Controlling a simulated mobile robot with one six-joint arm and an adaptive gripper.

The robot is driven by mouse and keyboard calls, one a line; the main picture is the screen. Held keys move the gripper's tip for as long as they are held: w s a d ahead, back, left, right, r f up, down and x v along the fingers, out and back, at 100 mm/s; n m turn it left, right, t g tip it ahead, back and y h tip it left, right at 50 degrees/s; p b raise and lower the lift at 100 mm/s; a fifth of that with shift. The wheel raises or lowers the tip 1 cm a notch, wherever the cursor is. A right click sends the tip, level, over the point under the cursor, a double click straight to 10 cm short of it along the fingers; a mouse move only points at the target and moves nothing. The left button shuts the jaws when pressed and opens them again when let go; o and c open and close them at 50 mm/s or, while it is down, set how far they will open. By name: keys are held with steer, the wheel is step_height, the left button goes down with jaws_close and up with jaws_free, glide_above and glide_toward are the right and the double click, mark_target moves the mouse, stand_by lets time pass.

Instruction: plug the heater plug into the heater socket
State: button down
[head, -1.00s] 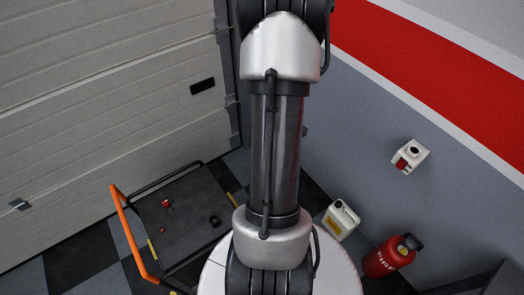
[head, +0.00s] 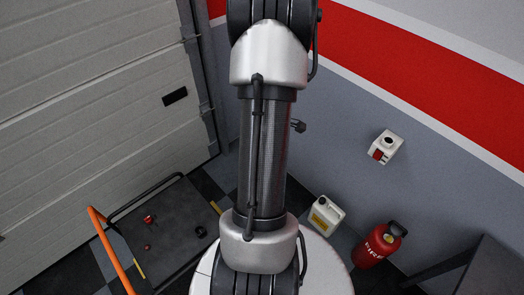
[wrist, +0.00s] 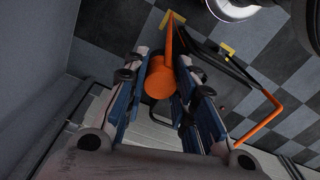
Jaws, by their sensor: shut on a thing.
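My gripper (wrist: 158,80) is shut on an orange cylindrical plug (wrist: 160,82) in the wrist view. The plug's round end faces the camera between the two fingertips, and its far end is hidden. In the head view my arm hides the gripper and the plug. A white box with a round dark opening and a red part (head: 385,147) is fixed to the grey wall at the right of the head view. It looks like the heater socket. It does not show in the wrist view.
A dark trolley (head: 165,245) with an orange handle stands by the shutter door at lower left, with small red and dark items on it. A pale jerrycan (head: 325,215) and a red fire extinguisher (head: 379,245) stand below the wall box. A dark slab (head: 490,270) is at lower right.

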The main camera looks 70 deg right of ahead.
steer(key=s+d, duration=0.5)
steer(key=s, duration=0.2)
steer(key=shift+s, duration=0.3)
steer(key=s+d, duration=0.7)
steer(key=s, duration=0.4)
steer(key=shift+s+d, duration=0.3)
steer(key=s+d, duration=0.7)
steer(key=s, duration=0.4)
steer(key=shift+s+d+p, duration=0.35)
steer(key=shift+p, duration=0.05)
stand_by(0.5)
